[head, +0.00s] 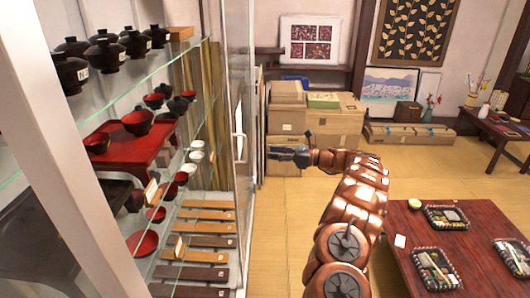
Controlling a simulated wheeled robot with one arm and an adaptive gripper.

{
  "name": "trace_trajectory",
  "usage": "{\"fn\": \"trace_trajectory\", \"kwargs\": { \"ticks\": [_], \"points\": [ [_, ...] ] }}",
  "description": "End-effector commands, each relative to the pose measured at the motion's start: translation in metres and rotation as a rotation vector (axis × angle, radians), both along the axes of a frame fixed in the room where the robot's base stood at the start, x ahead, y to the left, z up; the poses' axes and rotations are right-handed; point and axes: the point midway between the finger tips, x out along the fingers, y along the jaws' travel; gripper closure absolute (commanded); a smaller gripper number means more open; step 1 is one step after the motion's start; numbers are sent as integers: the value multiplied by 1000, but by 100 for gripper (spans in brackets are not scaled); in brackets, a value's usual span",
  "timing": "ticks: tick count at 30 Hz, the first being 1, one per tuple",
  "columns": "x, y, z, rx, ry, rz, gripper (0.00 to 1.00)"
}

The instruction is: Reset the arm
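My gripper (284,152) is at the end of my copper-coloured arm (350,205), which reaches up from the bottom of the head view and bends to the left. The gripper is dark and small and points left, towards the glass cabinet door (239,80) with its white upright handle (239,131). A gap shows in the picture between the fingertips and the handle. I see nothing held, but the fingers are too small to tell whether they are open or shut.
A glass cabinet with black lidded bowls (104,54) and a red stand (128,150) fills the left. Cardboard boxes (325,118) stand behind my gripper. A low red table (480,230) with bento trays (447,218) is at right. Tatami floor (440,172) is clear between.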

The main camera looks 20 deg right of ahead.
Motion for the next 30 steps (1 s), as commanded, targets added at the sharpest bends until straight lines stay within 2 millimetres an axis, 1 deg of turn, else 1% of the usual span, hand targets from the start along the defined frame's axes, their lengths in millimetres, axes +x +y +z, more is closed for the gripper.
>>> {"fn": "trace_trajectory", "kwargs": {
  "ticks": [5, 20, 23, 26, 29, 30],
  "points": [
    [-4, -6, 0, -1, 1, -1, 63],
    [-5, -5, 1, -1, 0, 2, 63],
    [-5, 5, 6, -9, -7, 18, 63],
    [-7, 25, 16, -31, -20, 53, 63],
    [-12, 55, 31, -66, -41, 104, 63],
    [-16, 67, 35, -81, -46, 127, 63]
  ]
}}
